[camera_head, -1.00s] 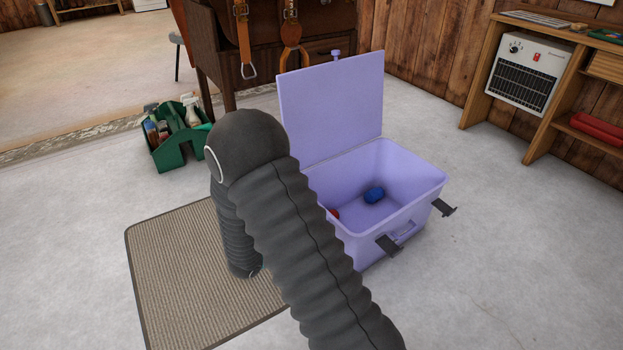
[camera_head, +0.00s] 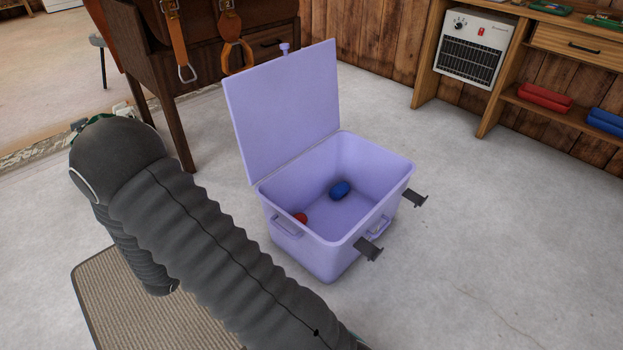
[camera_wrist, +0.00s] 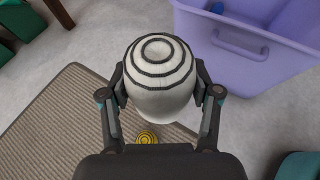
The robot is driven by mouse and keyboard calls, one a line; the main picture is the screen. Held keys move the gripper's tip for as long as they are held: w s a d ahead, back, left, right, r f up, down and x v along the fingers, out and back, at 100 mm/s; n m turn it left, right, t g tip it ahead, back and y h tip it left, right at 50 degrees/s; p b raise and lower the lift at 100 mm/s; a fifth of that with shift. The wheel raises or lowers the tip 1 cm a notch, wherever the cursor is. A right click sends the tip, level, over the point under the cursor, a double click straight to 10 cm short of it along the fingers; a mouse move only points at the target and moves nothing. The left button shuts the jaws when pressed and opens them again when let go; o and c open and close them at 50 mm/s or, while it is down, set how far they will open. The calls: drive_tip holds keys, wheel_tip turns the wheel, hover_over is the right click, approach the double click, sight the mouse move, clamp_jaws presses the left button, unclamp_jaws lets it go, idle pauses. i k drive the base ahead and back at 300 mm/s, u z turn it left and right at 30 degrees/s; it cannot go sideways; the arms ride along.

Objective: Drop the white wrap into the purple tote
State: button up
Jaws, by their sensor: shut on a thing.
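The purple tote (camera_head: 330,262) stands on the floor with its lid (camera_head: 285,112) raised. A blue roll (camera_head: 340,190) and a red roll (camera_head: 300,218) lie inside it. In the wrist view my gripper (camera_wrist: 160,92) is shut on the white wrap (camera_wrist: 160,75), a rolled wrap with dark spiral lines on its end. The tote also shows in the wrist view (camera_wrist: 245,70), to the upper right of the wrap. The wrap is outside the tote, over the floor and mat side. In the head view my arm hides the gripper and the wrap.
A brown ribbed mat (camera_head: 120,315) lies on the floor, and a yellow striped object (camera_wrist: 147,138) shows below the wrap. A dark wooden cabinet (camera_head: 180,125) stands behind the tote. A wooden shelf unit (camera_head: 495,110) with a heater (camera_head: 470,48) is at right. The floor right of the tote is clear.

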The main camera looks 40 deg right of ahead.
sight(353, 218)
drive_tip(key=z, duration=0.6)
drive_tip(key=i, duration=0.65)
drive_tip(key=z, duration=0.75)
